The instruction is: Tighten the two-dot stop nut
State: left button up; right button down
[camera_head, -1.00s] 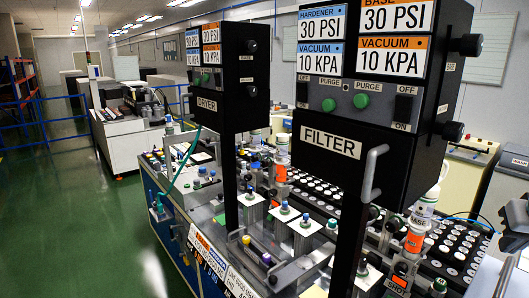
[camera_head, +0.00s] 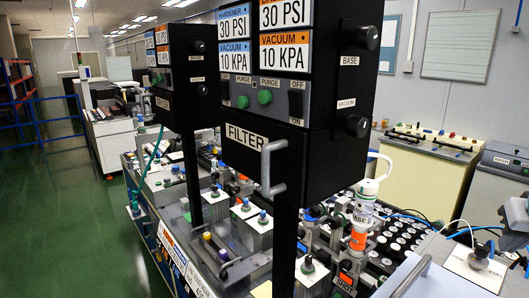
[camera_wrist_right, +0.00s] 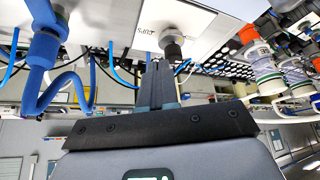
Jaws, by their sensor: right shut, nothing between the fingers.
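In the right wrist view my right gripper (camera_wrist_right: 158,68) is shut and empty, with its fingers pressed together. Its tips are close to a round metal fitting with a black end (camera_wrist_right: 173,42) on a white labelled plate (camera_wrist_right: 205,22). I cannot tell whether they touch it. No two dots can be made out on any part, so I cannot pick out the two-dot stop nut. In the head view, a white plate (camera_head: 462,265) with a dark fitting (camera_head: 480,252) lies at the lower right. My left gripper is not in view.
A blue fitting with a blue hose (camera_wrist_right: 45,50) stands left of my fingers in the wrist view. A white bottle with an orange band (camera_wrist_right: 264,68) is to the right. In the head view, a black filter box (camera_head: 300,100) with a handle blocks the middle.

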aim_at(478, 260)
jog(key=f+b, duration=0.5)
jog(key=f, duration=0.1)
jog(key=shift+a+b, duration=0.25)
jog(key=shift+b, duration=0.15)
jog(key=shift+a+f, duration=0.2)
jog(key=shift+f, duration=0.1)
jog(key=shift+d+f+b, duration=0.1)
jog(key=shift+f+b, duration=0.05)
jog(key=shift+b, duration=0.2)
jog(key=shift+d, duration=0.2)
jog(key=shift+d+f, duration=0.1)
jog(key=shift+a, duration=0.25)
jog(key=shift+d, duration=0.1)
